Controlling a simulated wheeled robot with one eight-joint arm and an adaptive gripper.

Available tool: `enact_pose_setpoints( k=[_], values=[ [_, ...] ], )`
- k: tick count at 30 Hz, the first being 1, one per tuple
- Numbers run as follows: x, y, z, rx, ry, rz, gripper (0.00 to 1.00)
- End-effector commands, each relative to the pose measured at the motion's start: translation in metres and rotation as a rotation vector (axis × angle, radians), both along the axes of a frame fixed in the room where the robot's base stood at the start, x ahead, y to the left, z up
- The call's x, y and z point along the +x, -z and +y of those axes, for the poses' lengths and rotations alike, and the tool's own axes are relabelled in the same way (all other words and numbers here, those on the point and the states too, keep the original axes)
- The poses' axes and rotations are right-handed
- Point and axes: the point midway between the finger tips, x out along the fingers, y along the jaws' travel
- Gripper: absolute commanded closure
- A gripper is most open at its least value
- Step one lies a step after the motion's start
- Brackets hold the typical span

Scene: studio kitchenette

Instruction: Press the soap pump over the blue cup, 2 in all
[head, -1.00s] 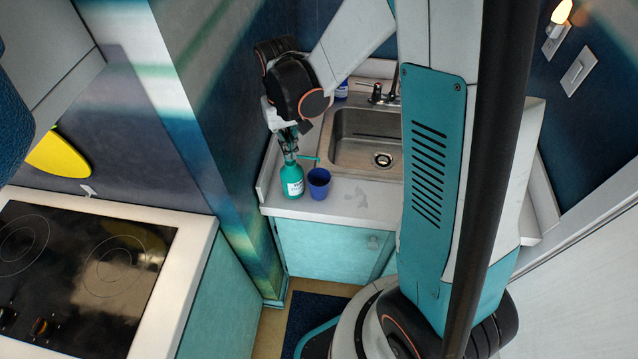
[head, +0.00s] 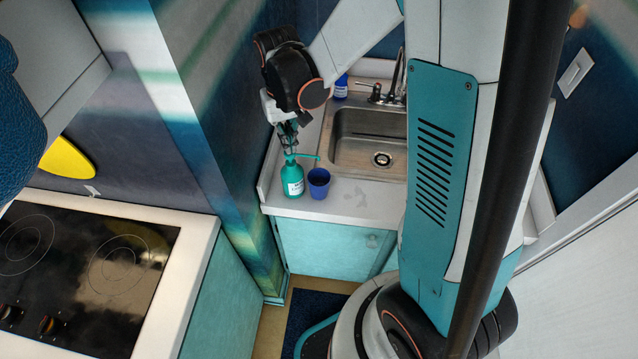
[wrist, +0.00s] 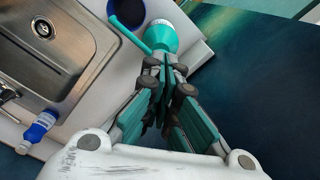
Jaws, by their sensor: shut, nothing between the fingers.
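The teal soap bottle (head: 294,184) with a white label stands upright on the counter near its front left corner. Its teal spout (head: 309,156) points right, over the blue cup (head: 319,190). The cup stands upright just right of the bottle. My gripper (head: 289,148) is shut and empty, pointing down directly above the pump head. In the wrist view its fingertips (wrist: 166,65) overlap the pump top, hiding it; whether they touch it I cannot tell. The wrist view also shows the bottle (wrist: 163,36), the spout (wrist: 129,35) and part of the cup (wrist: 97,14).
The steel sink (head: 366,140) with a faucet (head: 399,75) lies right of and behind the cup. A blue bottle (head: 341,88) stands behind the sink. The patterned wall (head: 215,140) is close on the left. The counter front right of the cup is clear.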

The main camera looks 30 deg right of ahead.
Motion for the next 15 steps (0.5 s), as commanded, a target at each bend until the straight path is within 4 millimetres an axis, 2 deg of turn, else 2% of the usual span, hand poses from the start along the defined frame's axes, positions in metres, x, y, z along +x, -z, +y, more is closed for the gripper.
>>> enact_pose_setpoints(
  k=[7,15],
  values=[
    [0.0,-0.005,0.0,0.0,0.0,0.0,1.0],
    [0.0,-0.029,0.0,0.0,0.0,0.0,1.0]
  ],
)
